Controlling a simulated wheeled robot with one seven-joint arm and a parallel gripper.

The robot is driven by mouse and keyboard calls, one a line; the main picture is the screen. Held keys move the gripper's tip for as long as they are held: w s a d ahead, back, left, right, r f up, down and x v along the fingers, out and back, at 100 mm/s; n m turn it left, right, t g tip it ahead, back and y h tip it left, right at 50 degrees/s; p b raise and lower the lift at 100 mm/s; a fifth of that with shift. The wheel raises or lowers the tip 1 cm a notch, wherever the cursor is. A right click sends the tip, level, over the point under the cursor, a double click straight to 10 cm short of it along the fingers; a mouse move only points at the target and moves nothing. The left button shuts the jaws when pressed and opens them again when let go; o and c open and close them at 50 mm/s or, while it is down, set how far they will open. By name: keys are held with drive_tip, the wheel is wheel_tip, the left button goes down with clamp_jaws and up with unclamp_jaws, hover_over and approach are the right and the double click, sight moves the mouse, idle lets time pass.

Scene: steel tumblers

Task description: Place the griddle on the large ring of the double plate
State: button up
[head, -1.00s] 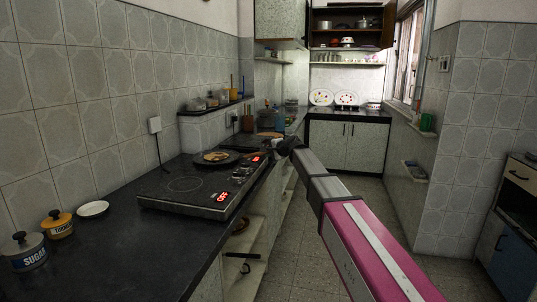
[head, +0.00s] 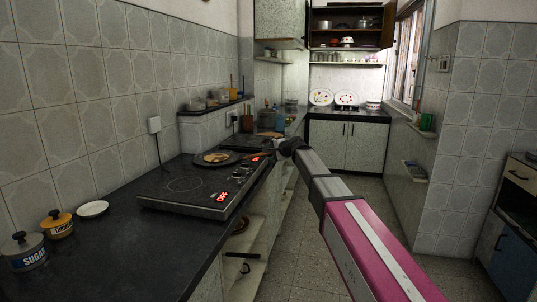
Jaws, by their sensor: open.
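The double plate (head: 170,198) is a black slab with two cooking places and red lit displays on its right side. Its near ring (head: 185,184) is a thin pale circle with nothing on it. The griddle (head: 231,160) is a dark round pan at the far end of the plate, with something brown and flat (head: 216,157) on it. It hides whatever ring lies beneath. My gripper (head: 280,149) is beyond the plate's far right corner, right of the griddle, open. Its fingers are small and dark, and I cannot tell whether they touch anything.
The floor to the right is open.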

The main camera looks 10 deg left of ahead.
drive_tip(key=v, duration=1)
drive_tip(key=s+d+f+n+g+h, duration=0.1)
drive_tip(key=s+d+f+h, duration=0.1)
drive_tip(key=s+d+f, duration=0.45)
drive_tip(key=s+d+f+n+g+h, duration=0.15)
drive_tip(key=d+f, duration=0.25)
drive_tip(key=f, duration=0.6)
drive_tip(key=s+d+f+n+g+h, duration=0.1)
drive_tip(key=s+d+f+h, duration=0.1)
drive_tip(key=s+d+f, duration=0.5)
drive_tip(key=s+d+f+n+g+h, duration=0.4)
drive_tip(key=s+d+f+g+h, duration=0.1)
drive_tip(key=s+d+f, duration=0.9)
drive_tip(key=s+f, duration=0.1)
drive_tip(key=s, duration=0.1)
drive_tip(key=shift+s+f, duration=0.25)
drive_tip(key=shift+s, duration=0.05)
drive_tip(key=shift+d+h, duration=0.1)
drive_tip(key=shift+h, duration=0.15)
drive_tip(key=shift+c, duration=0.7)
